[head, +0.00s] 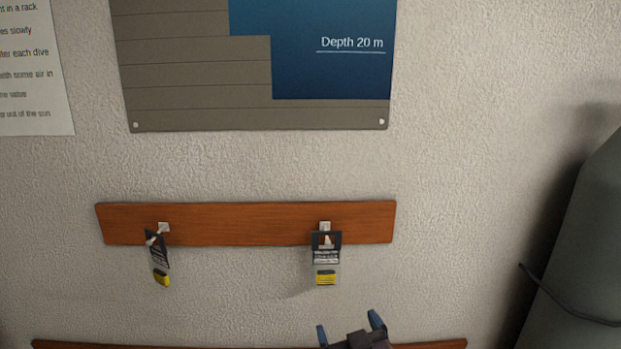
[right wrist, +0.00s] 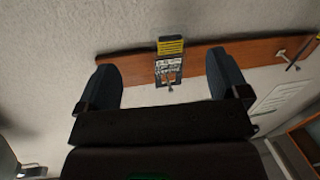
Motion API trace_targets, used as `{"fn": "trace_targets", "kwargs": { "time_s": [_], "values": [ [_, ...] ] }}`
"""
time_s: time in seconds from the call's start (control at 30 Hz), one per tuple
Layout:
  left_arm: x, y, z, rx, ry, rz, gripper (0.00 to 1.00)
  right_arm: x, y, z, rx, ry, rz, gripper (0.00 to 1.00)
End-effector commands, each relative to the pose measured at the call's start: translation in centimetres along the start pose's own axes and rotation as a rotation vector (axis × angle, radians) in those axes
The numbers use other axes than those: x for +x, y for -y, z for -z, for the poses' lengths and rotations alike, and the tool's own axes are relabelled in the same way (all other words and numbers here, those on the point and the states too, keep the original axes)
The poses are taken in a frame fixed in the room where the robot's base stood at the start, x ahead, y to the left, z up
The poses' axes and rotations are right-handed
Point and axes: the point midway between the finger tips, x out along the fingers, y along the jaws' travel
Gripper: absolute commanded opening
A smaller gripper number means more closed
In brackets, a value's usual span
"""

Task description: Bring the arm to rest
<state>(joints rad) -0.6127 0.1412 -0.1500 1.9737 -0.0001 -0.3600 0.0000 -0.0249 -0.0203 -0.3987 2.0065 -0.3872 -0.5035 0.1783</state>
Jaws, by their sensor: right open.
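My right gripper (head: 350,329) shows at the bottom edge of the head view, below the right-hand hanging packet. Its two blue fingers stand apart with nothing between them. In the right wrist view the fingers of my right gripper (right wrist: 163,82) are also spread. A packet with a dark card and a yellow part hangs beyond them, apart from the fingers. My left gripper is not in view.
A wooden rail (head: 245,222) on the wall carries two hooks with hanging packets, one left (head: 161,275) and one right (head: 326,262). A second rail (head: 70,344) runs below. A depth poster (head: 200,85) hangs above. A grey rounded object (head: 585,250) stands at right.

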Motion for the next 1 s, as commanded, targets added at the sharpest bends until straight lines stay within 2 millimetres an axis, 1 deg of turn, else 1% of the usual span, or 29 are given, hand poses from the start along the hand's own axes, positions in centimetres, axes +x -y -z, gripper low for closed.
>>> {"fn": "trace_targets", "kwargs": {
  "time_s": [0.03,0.17,0.2,0.27,0.3,0.37,0.4,0.47,0.5,0.6,0.7,0.73,0.83,1.0],
  "values": [
    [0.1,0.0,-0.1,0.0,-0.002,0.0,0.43,-0.9,-1.2,-2.6,0.006,0.033,-0.003,0.93],
    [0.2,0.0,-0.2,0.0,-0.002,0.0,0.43,-3.8,-4.1,-8.6,0.029,0.11,-0.016,0.93],
    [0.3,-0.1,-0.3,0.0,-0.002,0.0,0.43,-5.0,-5.0,-10.5,0.037,0.138,-0.023,0.93],
    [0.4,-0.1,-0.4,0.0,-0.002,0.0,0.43,-7.0,-6.4,-13.3,0.055,0.182,-0.039,0.93],
    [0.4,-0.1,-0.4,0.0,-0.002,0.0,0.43,-8.4,-7.4,-15.2,0.067,0.213,-0.051,0.93],
    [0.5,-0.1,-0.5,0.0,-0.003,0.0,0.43,-10.7,-8.6,-17.8,0.087,0.26,-0.07,0.93],
    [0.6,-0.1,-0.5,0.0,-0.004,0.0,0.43,-12.3,-9.4,-19.4,0.1,0.292,-0.084,0.93],
    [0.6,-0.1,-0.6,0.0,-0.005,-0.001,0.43,-14.6,-10.4,-21.7,0.116,0.342,-0.105,0.93],
    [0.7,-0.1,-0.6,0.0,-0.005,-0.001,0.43,-16.2,-11.0,-23.0,0.119,0.374,-0.118,0.93],
    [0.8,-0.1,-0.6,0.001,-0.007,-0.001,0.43,-19.5,-12.0,-25.6,0.113,0.444,-0.143,0.93],
    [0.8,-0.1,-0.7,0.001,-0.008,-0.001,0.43,-21.9,-12.2,-27.2,0.111,0.49,-0.154,0.93],
    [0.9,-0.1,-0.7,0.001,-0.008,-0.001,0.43,-22.4,-12.2,-27.5,0.111,0.5,-0.155,0.93],
    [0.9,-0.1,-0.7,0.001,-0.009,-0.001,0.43,-23.3,-12.1,-28.0,0.113,0.517,-0.157,0.93],
    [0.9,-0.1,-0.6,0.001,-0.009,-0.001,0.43,-23.4,-12.1,-28.1,0.114,0.52,-0.157,0.93]
  ]
}}
